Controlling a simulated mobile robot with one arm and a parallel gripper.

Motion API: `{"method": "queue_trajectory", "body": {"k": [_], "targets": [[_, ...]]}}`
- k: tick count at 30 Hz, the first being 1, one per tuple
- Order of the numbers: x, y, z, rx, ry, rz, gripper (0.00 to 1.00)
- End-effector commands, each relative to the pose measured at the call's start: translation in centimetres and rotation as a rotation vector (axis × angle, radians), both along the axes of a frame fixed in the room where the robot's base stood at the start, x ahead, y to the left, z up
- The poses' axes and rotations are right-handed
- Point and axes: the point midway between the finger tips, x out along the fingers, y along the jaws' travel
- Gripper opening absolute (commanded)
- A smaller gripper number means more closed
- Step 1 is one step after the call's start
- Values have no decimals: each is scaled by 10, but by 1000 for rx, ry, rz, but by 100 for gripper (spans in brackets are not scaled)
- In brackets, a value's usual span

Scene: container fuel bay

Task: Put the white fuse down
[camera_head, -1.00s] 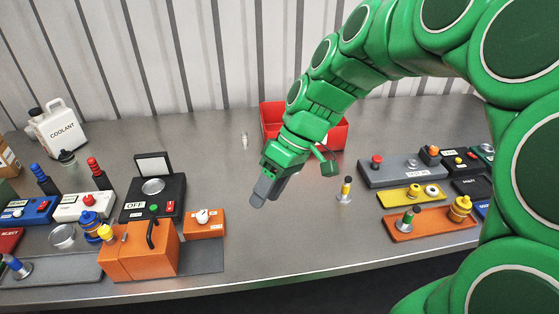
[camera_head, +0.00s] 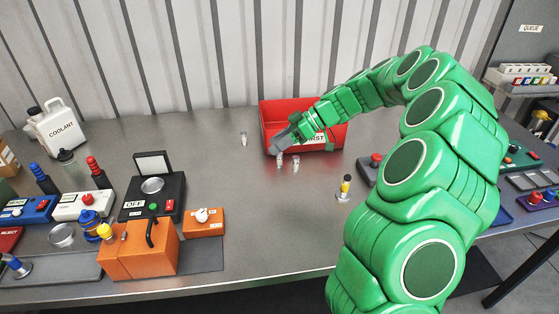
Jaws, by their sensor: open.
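Three small pale cylinders that look like white fuses stand on the grey table in the head view. One fuse (camera_head: 280,161) is just below my fingertips. Another fuse (camera_head: 296,165) stands close to its right. A third fuse (camera_head: 243,138) stands apart to the left. My gripper (camera_head: 276,148) is open at the front left of the red bin, its grey fingers pointing down and left. I cannot tell whether the fingers touch the nearest fuse.
The red bin (camera_head: 266,121) with a label reading FIRST stands behind my gripper, partly hidden by my arm. A small yellow-and-black post (camera_head: 345,187) stands to the right.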

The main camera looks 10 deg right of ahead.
Motion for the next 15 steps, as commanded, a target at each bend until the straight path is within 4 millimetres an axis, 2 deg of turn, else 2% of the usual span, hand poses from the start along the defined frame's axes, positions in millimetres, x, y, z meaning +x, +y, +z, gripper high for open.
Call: {"method": "queue_trajectory", "body": {"k": [6,11,15], "targets": [[41,-41,-38,45,-128,-19,53],[59,-66,-61,57,-203,-32,53],[67,-79,-70,57,-242,-39,53]]}}
